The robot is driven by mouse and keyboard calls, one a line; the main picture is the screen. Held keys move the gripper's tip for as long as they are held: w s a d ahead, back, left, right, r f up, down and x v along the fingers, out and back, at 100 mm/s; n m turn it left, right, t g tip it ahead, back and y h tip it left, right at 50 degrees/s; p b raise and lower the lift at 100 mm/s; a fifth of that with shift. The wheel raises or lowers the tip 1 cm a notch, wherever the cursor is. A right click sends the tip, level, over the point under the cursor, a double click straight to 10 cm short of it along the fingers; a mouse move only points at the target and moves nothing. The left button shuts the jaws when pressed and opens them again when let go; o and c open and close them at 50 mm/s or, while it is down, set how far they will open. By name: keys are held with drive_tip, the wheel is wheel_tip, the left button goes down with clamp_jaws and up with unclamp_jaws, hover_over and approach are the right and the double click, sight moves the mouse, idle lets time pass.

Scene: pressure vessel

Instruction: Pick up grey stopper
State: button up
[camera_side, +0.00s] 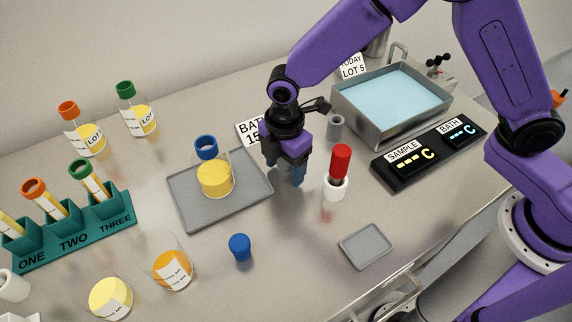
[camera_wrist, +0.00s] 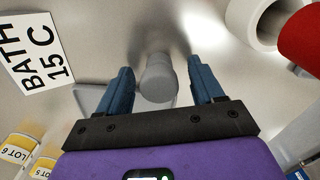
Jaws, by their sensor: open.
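In the wrist view a grey rounded piece (camera_wrist: 157,80), which looks like this stopper, shows between my two blue fingers. My gripper (camera_side: 292,175) points down with its fingers open, low over the bench; it also shows in the wrist view (camera_wrist: 160,85). I see no contact between the fingers and the stopper.
A red-topped piece (camera_side: 340,163) stands in a white holder (camera_side: 335,188) close right of my gripper. A grey tray (camera_side: 190,213) with a blue-capped flask (camera_side: 214,178) lies left. A water bath (camera_side: 352,118) and display box (camera_side: 404,182) stand right. A blue stopper (camera_side: 240,246) lies in front.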

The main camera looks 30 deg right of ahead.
drive_tip(key=shift+f, duration=0.2)
drive_tip(key=c, duration=1.1)
drive_tip(key=shift+r, duration=0.1)
wheel_tip(320, 180, up, 10)
drive_tip(key=shift+a+f, duration=0.15)
drive_tip(key=shift+f, duration=0.1)
drive_tip(key=w+a+r, duration=0.2)
drive_tip(key=a+r, duration=0.3)
drive_tip(key=a, duration=0.1)
drive_tip(key=w+a+r, duration=0.2)
drive_tip(key=a+r, duration=0.4)
drive_tip(key=a, duration=0.1)
drive_tip(key=shift+w+a, duration=0.2)
drive_tip(key=shift+w, duration=0.1)
